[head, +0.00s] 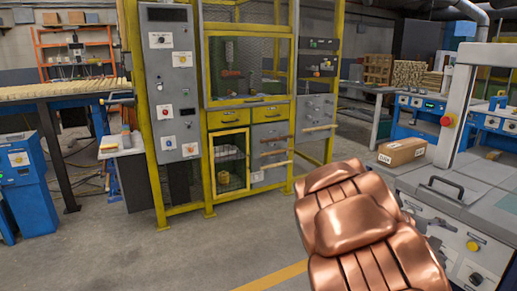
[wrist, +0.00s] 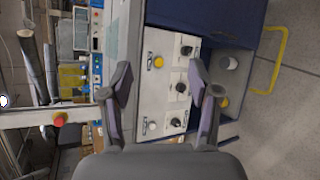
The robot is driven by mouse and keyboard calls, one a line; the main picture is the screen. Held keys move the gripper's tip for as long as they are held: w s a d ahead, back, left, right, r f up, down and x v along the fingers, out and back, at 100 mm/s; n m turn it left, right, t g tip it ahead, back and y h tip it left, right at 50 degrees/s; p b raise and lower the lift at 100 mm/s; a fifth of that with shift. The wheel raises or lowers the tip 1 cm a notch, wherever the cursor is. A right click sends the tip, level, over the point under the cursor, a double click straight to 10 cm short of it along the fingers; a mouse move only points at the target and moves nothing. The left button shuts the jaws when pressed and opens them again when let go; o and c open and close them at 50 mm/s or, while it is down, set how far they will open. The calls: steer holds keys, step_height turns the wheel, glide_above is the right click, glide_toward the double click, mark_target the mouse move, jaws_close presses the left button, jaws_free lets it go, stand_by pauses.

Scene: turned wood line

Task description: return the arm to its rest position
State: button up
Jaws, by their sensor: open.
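My gripper (wrist: 160,80) shows in the wrist view with its two dark fingers spread apart. Nothing is held between them. Behind the gap is a pale control panel (wrist: 159,98) with knobs and a yellow button; how far away it is I cannot tell. In the head view my copper-coloured arm (head: 350,220) rises at the lower right, in front of a grey machine cabinet. The gripper itself is mostly hidden behind the arm there.
A yellow-framed cage (head: 229,117) with a grey control column (head: 171,85) stands ahead. Open floor (head: 130,245) lies at the lower left.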

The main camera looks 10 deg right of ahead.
steer(key=s+a+r+y+p, duration=0.4)
steer(key=s+a+p, duration=0.3)
steer(key=a, duration=0.4)
steer(key=s+a+r+m+y+p, duration=0.1)
steer(key=s+a+r+y+p, duration=0.3)
steer(key=s+a+p, duration=0.3)
steer(key=s+a+r+t+y+p, duration=0.1)
steer(key=s+a+r+y+p, duration=0.4)
steer(key=a, duration=1.1)
steer(key=shift+s+a+r+m+p, duration=0.25)
steer(key=shift+s+a+m+p, duration=0.05)
steer(key=shift+s+p, duration=0.7)
steer(key=shift+w, duration=0.1)
steer(key=shift+c, duration=0.4)
